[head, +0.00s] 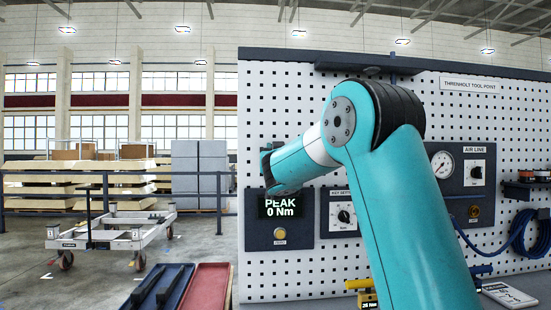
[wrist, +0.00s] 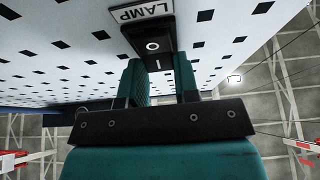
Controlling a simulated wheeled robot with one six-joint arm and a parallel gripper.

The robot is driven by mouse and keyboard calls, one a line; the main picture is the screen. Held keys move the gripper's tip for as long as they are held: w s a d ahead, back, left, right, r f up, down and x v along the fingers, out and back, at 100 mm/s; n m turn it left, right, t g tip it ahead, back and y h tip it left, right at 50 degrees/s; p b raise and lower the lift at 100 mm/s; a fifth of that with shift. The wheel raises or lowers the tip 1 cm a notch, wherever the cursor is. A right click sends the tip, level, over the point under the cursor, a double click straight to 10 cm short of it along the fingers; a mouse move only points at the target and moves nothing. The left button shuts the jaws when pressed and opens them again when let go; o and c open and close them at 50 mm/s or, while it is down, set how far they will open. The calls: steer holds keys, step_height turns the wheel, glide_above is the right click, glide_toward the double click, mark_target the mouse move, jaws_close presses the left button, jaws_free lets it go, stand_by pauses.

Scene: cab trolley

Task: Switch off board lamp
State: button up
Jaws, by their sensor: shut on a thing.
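In the wrist view, a white LAMP label (wrist: 141,12) sits on the perforated board above a dark lamp switch (wrist: 152,46) with a pale ring mark. My gripper (wrist: 163,68) has its two teal fingers at the lower part of this switch, one on each side, shut on a dark part of it. The fingers and shadow hide the gripped part, so I cannot tell the switch's position. In the head view my teal arm hides the gripper and the switch. A dark hood (head: 368,63), possibly the board lamp, runs along the board's top; I cannot tell whether it is lit.
The pegboard (head: 300,100) carries a PEAK display (head: 280,207), a key-setting panel (head: 344,212) and an air-line panel (head: 466,180) with a gauge. A blue hose (head: 522,235) hangs at right. Red and blue trays (head: 207,290) lie front left. A trolley (head: 110,232) stands on open floor.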

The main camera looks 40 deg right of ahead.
steer(key=o, duration=0.9)
steer(key=b+v, duration=0.8)
steer(key=v, duration=0.9)
steer(key=shift+s+a+b, duration=0.15)
steer(key=shift+s+b, duration=0.05)
steer(key=shift+b, duration=0.2)
